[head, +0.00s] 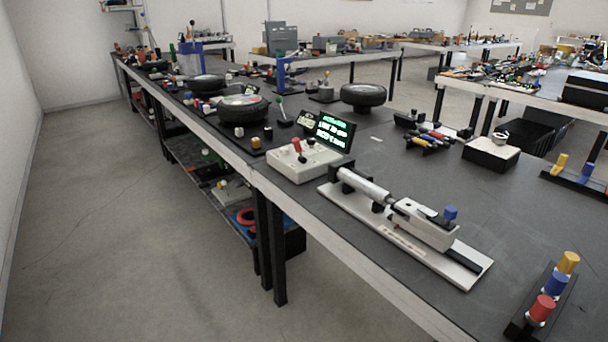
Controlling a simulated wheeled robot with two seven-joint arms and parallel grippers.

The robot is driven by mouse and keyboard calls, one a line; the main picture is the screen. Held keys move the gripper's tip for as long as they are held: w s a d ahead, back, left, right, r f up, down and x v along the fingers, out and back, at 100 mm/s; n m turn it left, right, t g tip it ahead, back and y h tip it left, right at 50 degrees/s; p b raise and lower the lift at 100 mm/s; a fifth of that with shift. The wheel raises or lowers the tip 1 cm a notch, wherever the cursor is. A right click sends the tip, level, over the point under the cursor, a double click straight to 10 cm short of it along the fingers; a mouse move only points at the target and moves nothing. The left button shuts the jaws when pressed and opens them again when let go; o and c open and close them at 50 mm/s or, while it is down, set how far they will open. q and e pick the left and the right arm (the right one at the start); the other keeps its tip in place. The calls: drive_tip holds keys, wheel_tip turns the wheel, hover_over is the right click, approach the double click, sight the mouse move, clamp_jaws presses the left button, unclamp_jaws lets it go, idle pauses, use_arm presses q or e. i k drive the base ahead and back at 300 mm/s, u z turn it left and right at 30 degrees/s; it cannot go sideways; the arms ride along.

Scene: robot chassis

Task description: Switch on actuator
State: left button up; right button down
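The linear actuator (372,192) is a silver cylinder with a grey housing (422,224), mounted on a white base plate (385,234) on the near workbench. A blue knob (450,213) stands on the right end of the housing. A small black screen with green text (334,131) stands behind the box. I cannot tell from this view which control switches the actuator. Neither of my grippers is in view.
The dark bench top (420,175) is fairly clear behind the actuator. A rack with red, blue and yellow knobs (556,284) stands at the near right. Black wheels (243,109) and small parts crowd the bench farther left. Open floor (130,210) lies left of the bench.

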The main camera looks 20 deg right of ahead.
sight(295, 142)
drive_tip(key=k, duration=0.65)
drive_tip(key=u, duration=0.5)
drive_tip(key=i, duration=2.15)
drive_tip(key=z, duration=1)
